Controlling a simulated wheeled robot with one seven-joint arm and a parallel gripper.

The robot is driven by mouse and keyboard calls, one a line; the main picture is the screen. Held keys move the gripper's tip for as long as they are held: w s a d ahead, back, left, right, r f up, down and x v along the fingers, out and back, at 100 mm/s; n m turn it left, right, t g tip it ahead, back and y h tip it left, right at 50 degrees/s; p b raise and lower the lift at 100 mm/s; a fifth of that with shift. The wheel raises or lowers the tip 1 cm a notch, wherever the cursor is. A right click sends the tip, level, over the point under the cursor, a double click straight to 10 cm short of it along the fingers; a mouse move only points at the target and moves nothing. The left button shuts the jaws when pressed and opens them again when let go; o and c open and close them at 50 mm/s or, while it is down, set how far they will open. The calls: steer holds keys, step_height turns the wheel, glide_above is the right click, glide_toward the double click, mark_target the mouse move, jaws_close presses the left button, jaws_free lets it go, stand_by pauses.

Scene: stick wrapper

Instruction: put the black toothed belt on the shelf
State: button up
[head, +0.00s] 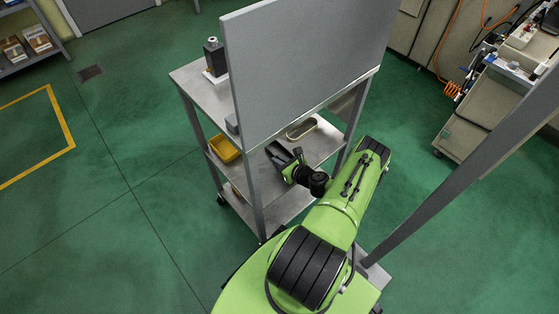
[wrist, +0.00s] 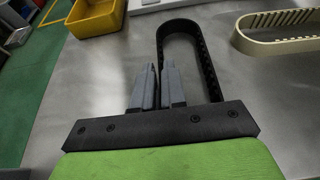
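The black toothed belt (wrist: 205,55) is a long loop with teeth on its inner side, in the wrist view. Its near end is hidden behind my gripper's black mount. My gripper (wrist: 159,66) has its two grey fingers close together, one on each side of the belt's left strand, and looks shut on it. I cannot tell whether the belt touches the metal surface below. In the head view my gripper (head: 283,155) reaches over the middle shelf (head: 325,145) of a grey metal cart, and the belt is hard to make out there.
A cream toothed belt (wrist: 285,32) lies to the right on the same shelf. A yellow bin (head: 223,149) stands at its left. A tall grey panel (head: 305,65) rises above the shelf. The cart's top (head: 192,80) carries a dark bottle (head: 214,57). A slanted grey post (head: 460,165) stands at right.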

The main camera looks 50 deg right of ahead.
steer(key=o, duration=0.3)
steer(key=shift+o, duration=0.2)
steer(key=shift+r, duration=0.1)
steer(key=p+v, duration=0.3)
steer(key=v, duration=0.9)
steer(key=shift+p, duration=0.35)
steer(key=shift+r, duration=0.1)
